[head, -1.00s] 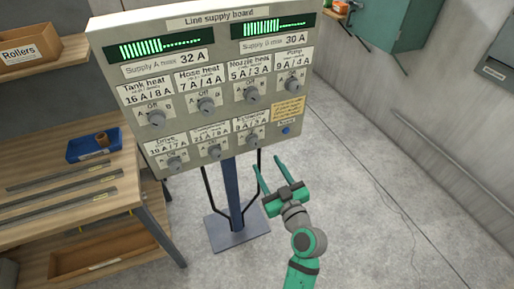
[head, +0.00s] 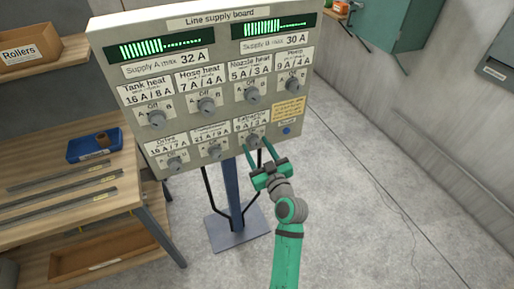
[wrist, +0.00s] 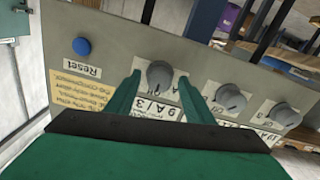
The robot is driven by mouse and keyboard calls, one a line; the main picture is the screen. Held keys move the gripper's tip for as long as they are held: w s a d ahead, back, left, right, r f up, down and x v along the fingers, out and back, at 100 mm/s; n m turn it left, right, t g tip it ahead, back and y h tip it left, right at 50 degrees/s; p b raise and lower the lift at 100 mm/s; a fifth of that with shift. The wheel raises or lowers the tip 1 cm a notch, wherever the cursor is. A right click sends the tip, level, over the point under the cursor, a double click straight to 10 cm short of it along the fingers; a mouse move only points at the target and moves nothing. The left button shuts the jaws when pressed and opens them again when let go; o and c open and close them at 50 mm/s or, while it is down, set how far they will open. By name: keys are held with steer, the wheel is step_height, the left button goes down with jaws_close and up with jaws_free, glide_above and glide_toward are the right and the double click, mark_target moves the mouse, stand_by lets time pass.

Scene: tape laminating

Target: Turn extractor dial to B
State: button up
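The extractor dial (head: 252,142) is a grey knob at the right end of the lower row on the line supply board (head: 140,100). In the wrist view the dial (wrist: 160,75) sits between my two green fingers. My gripper (head: 257,144) is open, with one finger on each side of the dial. Gaps show between the fingers and the knob in the wrist view (wrist: 158,88), so it does not look gripped. The dial's label is partly covered by my fingers, and I cannot tell which letter it points to.
A blue reset button (head: 287,130) and a yellow note (head: 288,108) lie right of the dial. A neighbouring grey dial (head: 214,152) is close on the left. A workbench (head: 120,195) stands left of the board.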

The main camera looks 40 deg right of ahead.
steer(key=c, duration=1)
steer(key=m, duration=0.8)
steer(key=shift+m, duration=0.3)
steer(key=shift+d, duration=0.1)
steer(key=o, duration=1)
steer(key=shift+o, duration=0.2)
